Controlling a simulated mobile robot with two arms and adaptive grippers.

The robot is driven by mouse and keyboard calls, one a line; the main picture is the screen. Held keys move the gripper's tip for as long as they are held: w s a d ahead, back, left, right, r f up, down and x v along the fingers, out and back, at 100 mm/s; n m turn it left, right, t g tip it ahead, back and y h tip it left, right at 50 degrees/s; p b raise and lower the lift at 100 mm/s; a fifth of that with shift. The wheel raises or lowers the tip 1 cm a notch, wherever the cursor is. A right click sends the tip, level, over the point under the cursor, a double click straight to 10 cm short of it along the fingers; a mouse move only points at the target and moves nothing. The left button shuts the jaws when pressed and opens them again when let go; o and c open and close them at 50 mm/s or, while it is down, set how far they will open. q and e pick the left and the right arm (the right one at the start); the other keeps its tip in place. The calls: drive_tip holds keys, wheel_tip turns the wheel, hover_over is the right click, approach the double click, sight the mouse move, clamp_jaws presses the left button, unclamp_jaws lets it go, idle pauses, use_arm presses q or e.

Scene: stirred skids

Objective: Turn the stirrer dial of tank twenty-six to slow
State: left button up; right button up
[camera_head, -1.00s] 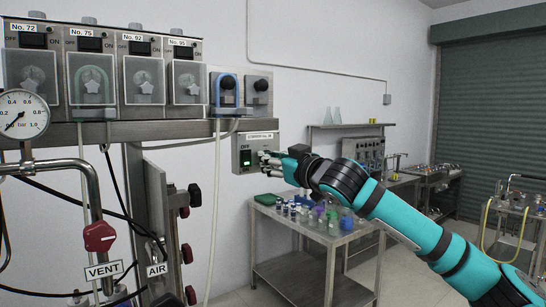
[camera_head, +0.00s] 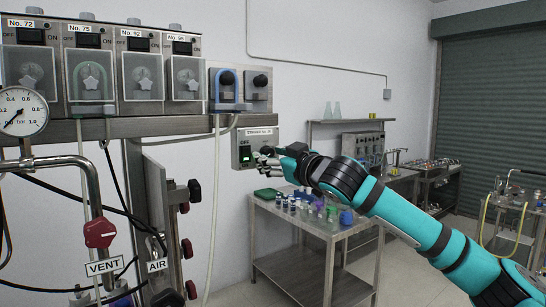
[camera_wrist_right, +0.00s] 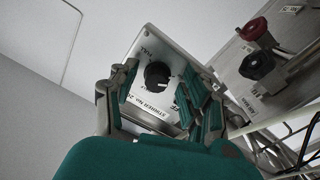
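The stirrer box (camera_head: 242,149) is a grey box with a lit green switch on the wall, under the shelf's right end. In the right wrist view, the stirrer box (camera_wrist_right: 148,43) carries a label reading "STIRRER No. 2…", its last part unclear. Its round black dial (camera_wrist_right: 157,75) has a white pointer mark. My right gripper (camera_head: 268,157) is at the box's right side, hiding the dial in the head view. In the wrist view, my right gripper (camera_wrist_right: 162,88) is open, its fingers on either side of the dial with visible gaps. My left gripper is not in view.
A steel table (camera_head: 317,228) with several small bottles stands below my right arm. Numbered switch units (camera_head: 143,75) line the shelf at left, with a pressure gauge (camera_head: 22,112) and a red vent valve (camera_head: 100,234). Red and black knobs (camera_wrist_right: 254,29) show beside the box in the wrist view.

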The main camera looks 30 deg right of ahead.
drive_tip(key=shift+s+r, duration=0.1)
drive_tip(key=shift+r, duration=0.05)
drive_tip(key=shift+s+d, duration=0.1)
drive_tip(key=shift+s, duration=0.2)
drive_tip(key=s+d, duration=0.1)
drive_tip(key=s, duration=1)
drive_tip(key=shift+f, duration=0.3)
drive_tip(key=shift+d, duration=0.1)
